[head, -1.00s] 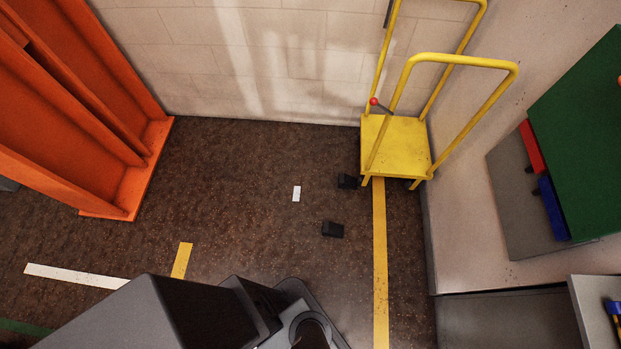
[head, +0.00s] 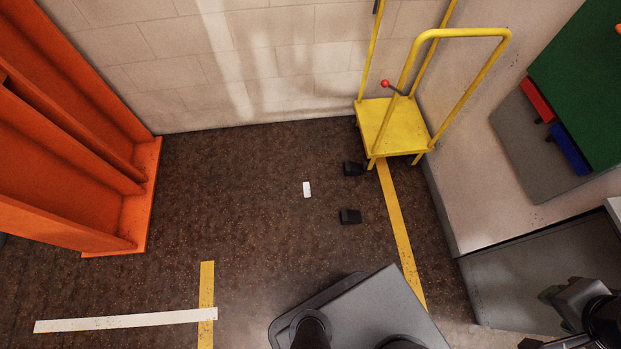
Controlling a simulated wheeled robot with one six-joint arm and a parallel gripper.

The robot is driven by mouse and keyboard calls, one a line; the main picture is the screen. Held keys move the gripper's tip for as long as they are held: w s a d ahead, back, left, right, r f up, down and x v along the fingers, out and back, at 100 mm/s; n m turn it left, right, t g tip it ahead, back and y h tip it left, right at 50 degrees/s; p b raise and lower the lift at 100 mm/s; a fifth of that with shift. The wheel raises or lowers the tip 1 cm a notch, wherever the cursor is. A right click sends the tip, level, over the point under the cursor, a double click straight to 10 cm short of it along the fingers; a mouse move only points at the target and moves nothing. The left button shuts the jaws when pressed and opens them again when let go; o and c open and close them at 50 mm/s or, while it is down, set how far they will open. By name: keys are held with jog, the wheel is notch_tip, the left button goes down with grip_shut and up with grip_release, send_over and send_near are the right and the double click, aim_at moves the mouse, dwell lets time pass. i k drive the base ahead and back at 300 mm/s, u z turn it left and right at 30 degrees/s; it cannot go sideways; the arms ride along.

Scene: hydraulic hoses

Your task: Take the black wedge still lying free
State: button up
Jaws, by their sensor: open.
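Two black wedges are on the dark brown floor. One black wedge (head: 350,216) lies by itself, apart from the cart and left of the yellow floor line. The other black wedge (head: 354,169) sits close to the front left foot of the yellow cart (head: 392,128); I cannot tell whether it touches. My gripper (head: 540,318) shows at the lower right, partly cut off by the picture edge. It looks open, with nothing seen between its fingers, and is well away from both wedges.
A white marker (head: 307,189) lies left of the wedges. An orange steel column (head: 130,215) stands at the left. A grey cabinet (head: 540,270) and a green panel (head: 590,90) are at the right.

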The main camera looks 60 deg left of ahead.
aim_at(347, 216)
jog(key=u, duration=0.45)
jog(key=i, duration=1.2)
jog(key=u, duration=2.4)
